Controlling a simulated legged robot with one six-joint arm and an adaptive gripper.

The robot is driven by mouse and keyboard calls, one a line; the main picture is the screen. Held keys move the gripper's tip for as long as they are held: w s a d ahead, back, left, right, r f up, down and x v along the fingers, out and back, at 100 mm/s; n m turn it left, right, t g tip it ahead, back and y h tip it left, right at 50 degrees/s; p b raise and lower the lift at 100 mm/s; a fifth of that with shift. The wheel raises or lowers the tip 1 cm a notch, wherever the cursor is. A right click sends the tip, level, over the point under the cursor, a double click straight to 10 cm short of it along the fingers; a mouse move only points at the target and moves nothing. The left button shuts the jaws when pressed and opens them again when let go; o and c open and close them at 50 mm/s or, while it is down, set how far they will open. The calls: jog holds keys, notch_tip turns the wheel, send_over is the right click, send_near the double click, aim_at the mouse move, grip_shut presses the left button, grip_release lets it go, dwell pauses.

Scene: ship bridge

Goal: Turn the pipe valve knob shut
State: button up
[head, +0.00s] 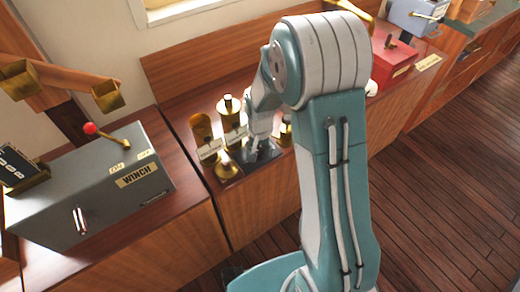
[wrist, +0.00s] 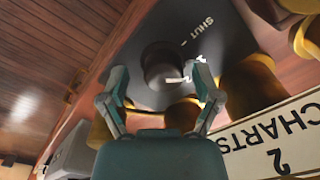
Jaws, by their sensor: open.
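The pipe valve knob (wrist: 158,62) is a dark round knob on a dark plate (wrist: 215,28) in the wrist view. The plate carries the word SHUT and a short dash, up and right of the knob. A pale pointer-like piece shows by the knob's right side, clear of the dash. My gripper (wrist: 157,76) is open, with one finger on each side of the knob; whether they touch it I cannot tell. In the head view my gripper (head: 256,152) points down over the dark plate (head: 262,163), and the knob is hidden.
Brass cylinders (head: 203,128) stand close to the left of my gripper on the wooden counter. A CHARTS 2 sign (wrist: 270,138) lies near the plate. A grey WINCH box (head: 95,195) with a red-knobbed lever stands left; a red box (head: 392,60) stands right.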

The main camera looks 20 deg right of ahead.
jog(key=shift+a, duration=0.45)
jog(key=c, duration=0.4)
jog(key=shift+d, duration=0.2)
grip_shut()
jog(key=shift+d, duration=0.1)
jog(key=shift+n, duration=0.4)
jog(key=n, duration=0.3)
jog(key=shift+n, duration=0.3)
jog(key=shift+w+n, duration=0.1)
jog(key=shift+n, duration=2.1)
